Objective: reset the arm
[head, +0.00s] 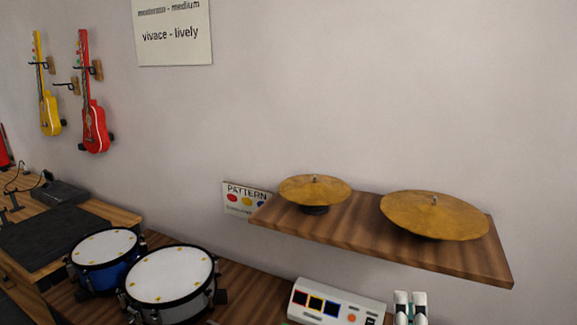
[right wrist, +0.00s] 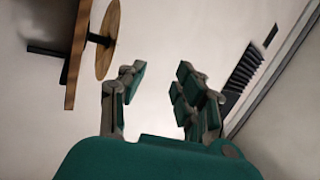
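My right gripper (right wrist: 160,82) shows large in the right wrist view, its green and grey fingers spread apart with nothing between them. In the head view, a small white and dark part of my right arm or gripper (head: 410,308) shows at the bottom edge, below the wooden shelf and just right of the button box. My left gripper is not in the head view. The right wrist view shows a cymbal (right wrist: 108,40) on a shelf edge (right wrist: 77,55) at upper left, apart from the fingers.
A wall shelf (head: 330,228) holds two cymbals (head: 315,189) (head: 434,215). A white button box (head: 337,303) stands below it. A blue drum (head: 104,250) and a white drum (head: 169,274) stand left on the wooden table. Yellow (head: 49,112) and red (head: 95,125) guitars hang on the wall.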

